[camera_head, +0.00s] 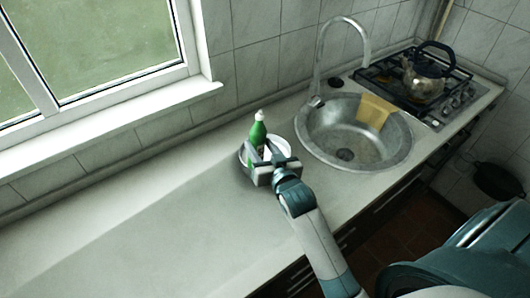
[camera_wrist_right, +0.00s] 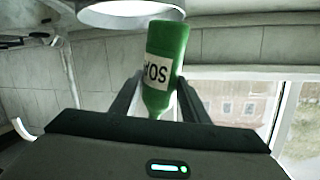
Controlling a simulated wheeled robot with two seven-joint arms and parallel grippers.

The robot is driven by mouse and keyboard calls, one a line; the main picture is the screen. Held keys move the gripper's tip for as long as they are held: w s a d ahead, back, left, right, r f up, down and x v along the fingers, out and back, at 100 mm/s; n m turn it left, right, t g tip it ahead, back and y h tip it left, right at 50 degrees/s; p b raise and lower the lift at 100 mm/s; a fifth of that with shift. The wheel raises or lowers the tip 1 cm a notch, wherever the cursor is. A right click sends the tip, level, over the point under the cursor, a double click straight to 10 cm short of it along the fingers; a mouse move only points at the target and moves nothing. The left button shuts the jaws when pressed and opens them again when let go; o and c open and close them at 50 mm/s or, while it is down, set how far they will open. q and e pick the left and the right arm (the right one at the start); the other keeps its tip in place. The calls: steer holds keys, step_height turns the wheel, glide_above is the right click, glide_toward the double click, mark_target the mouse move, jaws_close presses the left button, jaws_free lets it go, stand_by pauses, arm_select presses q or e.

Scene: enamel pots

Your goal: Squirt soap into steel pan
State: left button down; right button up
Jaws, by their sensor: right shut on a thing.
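A green soap bottle (camera_head: 258,132) with a white cap stands upright between the fingers of my right gripper (camera_head: 268,163), which is shut on it. In the right wrist view, the bottle (camera_wrist_right: 165,55) appears upside down between the two dark fingers (camera_wrist_right: 155,100), its white label facing the camera. The steel pan (camera_wrist_right: 125,14) shows as a round metal shape at the top of that view, beside the bottle's base. In the head view, the pan (camera_head: 282,143) is mostly hidden behind the bottle and gripper. I cannot tell the gap between bottle and pan. My left gripper is not in view.
A steel sink (camera_head: 390,150) with a yellow cloth (camera_head: 374,111) over its rim and a tall faucet (camera_head: 317,75) lies to the right. A kettle (camera_head: 425,72) stands on the gas hob (camera_head: 397,75) beyond. The counter (camera_head: 150,225) at left is clear below the window.

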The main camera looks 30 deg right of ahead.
steer(key=shift+f+n+t+b, duration=0.3)
steer(key=shift+f+t+b, duration=0.1)
steer(key=shift+b, duration=0.3)
steer(key=shift+r+n+t+b, duration=0.7)
steer(key=shift+b, duration=0.35)
steer(key=shift+s+a+f, duration=0.25)
steer(key=shift+s+a, duration=0.05)
steer(key=shift+s, duration=0.1)
steer(key=s+a+n+y+b, duration=0.1)
steer(key=s+a+b, duration=0.4)
steer(key=s, duration=1)
steer(key=shift+a+f, duration=0.4)
steer(key=shift+a, duration=0.75)
